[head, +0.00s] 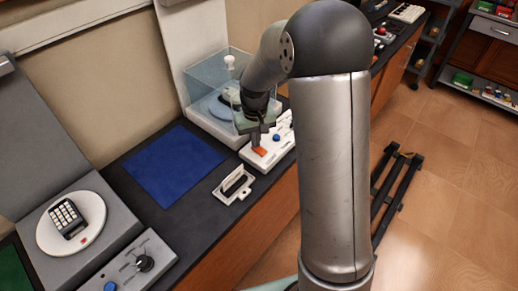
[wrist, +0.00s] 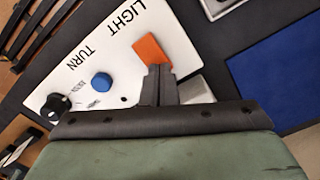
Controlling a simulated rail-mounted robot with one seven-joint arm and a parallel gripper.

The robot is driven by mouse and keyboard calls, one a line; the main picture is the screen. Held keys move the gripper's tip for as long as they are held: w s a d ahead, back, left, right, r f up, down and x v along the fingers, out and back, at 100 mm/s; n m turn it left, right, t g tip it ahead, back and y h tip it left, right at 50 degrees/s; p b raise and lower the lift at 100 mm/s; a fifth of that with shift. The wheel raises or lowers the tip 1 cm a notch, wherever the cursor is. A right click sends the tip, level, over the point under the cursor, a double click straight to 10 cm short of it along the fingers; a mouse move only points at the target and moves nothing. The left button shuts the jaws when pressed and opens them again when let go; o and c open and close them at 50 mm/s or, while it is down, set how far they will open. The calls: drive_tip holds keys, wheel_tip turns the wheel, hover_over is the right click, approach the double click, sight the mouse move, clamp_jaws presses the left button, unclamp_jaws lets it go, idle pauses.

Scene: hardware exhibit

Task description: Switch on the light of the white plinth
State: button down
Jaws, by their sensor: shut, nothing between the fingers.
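The white plinth (head: 208,122) carries a clear glass case on the dark counter. Its white control panel (head: 282,150) juts out in front and also shows in the wrist view (wrist: 107,62). The panel bears the words "LIGHT" and "TURN". An orange rocker switch (wrist: 151,50) is beside "LIGHT"; it also shows in the head view (head: 260,151). My gripper (wrist: 159,70) is shut and empty, its fingertips at the orange switch's edge, partly covering it. I cannot tell whether they touch it, or whether the light is on.
A blue button (wrist: 101,82) and a black knob (wrist: 55,106) share the panel. A blue mat (head: 172,165) and a white frame with a handle (head: 234,185) lie to the left. A grey plinth with a keypad device (head: 67,219) stands further left.

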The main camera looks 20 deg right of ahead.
drive_tip(key=shift+f, duration=0.3)
drive_tip(key=shift+r+p, duration=2.25)
drive_tip(key=shift+r, duration=1.3)
